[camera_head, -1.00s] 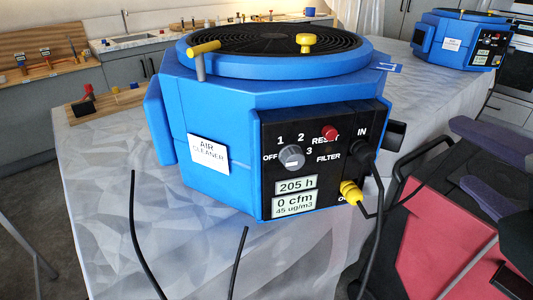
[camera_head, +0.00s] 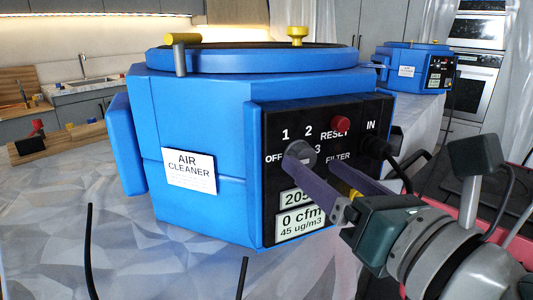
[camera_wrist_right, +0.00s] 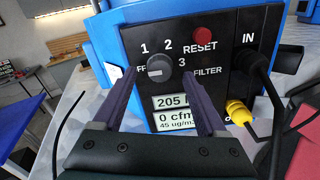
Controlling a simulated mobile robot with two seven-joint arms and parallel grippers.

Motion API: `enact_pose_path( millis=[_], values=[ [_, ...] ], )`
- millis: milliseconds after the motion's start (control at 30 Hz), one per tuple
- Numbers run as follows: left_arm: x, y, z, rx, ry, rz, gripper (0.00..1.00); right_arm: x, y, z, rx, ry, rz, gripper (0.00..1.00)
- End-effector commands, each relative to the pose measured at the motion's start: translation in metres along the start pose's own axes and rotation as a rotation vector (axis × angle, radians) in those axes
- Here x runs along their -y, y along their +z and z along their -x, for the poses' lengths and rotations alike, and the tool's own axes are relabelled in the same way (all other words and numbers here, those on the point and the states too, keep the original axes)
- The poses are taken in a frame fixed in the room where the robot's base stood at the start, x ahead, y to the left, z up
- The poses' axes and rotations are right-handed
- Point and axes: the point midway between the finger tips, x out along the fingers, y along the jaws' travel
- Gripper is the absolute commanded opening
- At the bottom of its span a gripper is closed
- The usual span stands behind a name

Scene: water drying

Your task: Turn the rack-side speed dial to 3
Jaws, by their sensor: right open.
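The near blue air cleaner (camera_head: 205,120) stands on the cloth-covered table, with a black control panel (camera_wrist_right: 215,50) facing me. Its grey speed dial (camera_wrist_right: 158,66) sits among the labels OFF, 1, 2 and 3; in the head view the dial (camera_head: 301,150) is partly covered by a finger. A white mark is on the dial's lower part in the wrist view; its setting is hard to tell. The display (camera_head: 301,221) reads 0 cfm. My right gripper (camera_wrist_right: 157,84) is open, its purple fingers on either side of and below the dial in the wrist view. Contact cannot be told. My left gripper is out of view.
A red RESET button (camera_wrist_right: 203,34) is above right of the dial. A black plug and cable (camera_wrist_right: 250,65) and a yellow connector (camera_wrist_right: 238,112) are on the panel's right. A second blue air cleaner (camera_head: 405,75) stands farther back right. A sink counter is behind left.

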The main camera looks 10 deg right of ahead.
Motion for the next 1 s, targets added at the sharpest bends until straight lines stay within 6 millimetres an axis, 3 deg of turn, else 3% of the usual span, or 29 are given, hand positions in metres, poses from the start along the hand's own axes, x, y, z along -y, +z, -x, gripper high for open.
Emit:
enact_pose_path(
  millis=[200, 533, 1000],
  values=[
    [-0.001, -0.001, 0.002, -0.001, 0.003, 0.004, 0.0, 0.0, 0.0, -0.023, 0.001, -0.001, -0.002, 0.75],
    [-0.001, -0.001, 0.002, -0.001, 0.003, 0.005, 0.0, 0.0, -0.001, -0.026, 0.0, -0.001, -0.002, 0.75],
    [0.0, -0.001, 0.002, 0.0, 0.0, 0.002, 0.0, 0.0, 0.0, -0.026, 0.0, -0.001, -0.002, 0.22]
  ],
)
